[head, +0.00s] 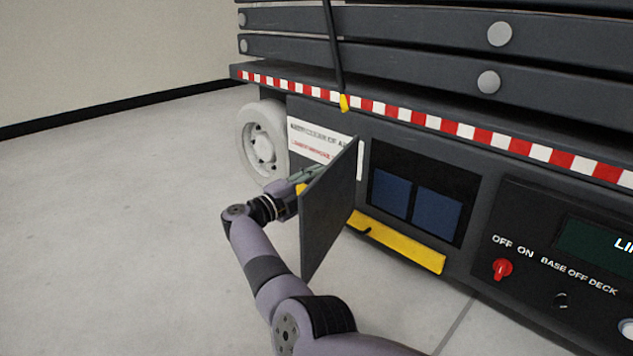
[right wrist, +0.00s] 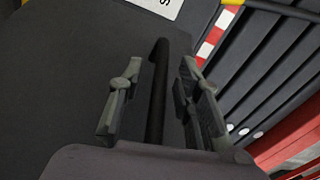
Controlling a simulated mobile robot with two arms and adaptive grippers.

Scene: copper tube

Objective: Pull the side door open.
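The side door (head: 330,210) is a dark grey panel standing swung out from the machine's side in the head view. The compartment (head: 415,195) behind it is exposed, with two blue blocks in it. My right gripper (head: 308,178) is at the door's outer face, partly hidden by the panel's edge. In the right wrist view, the black bar handle (right wrist: 158,90) runs between the two fingers of my right gripper (right wrist: 157,98). Gaps show on both sides of the bar, so the gripper is open around it. My left gripper is not in view.
A yellow ledge (head: 400,248) lies below the compartment. A control panel with a red knob (head: 502,268) is to its right. A white wheel (head: 263,143) is behind my right gripper. The floor (head: 120,220) at left is clear.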

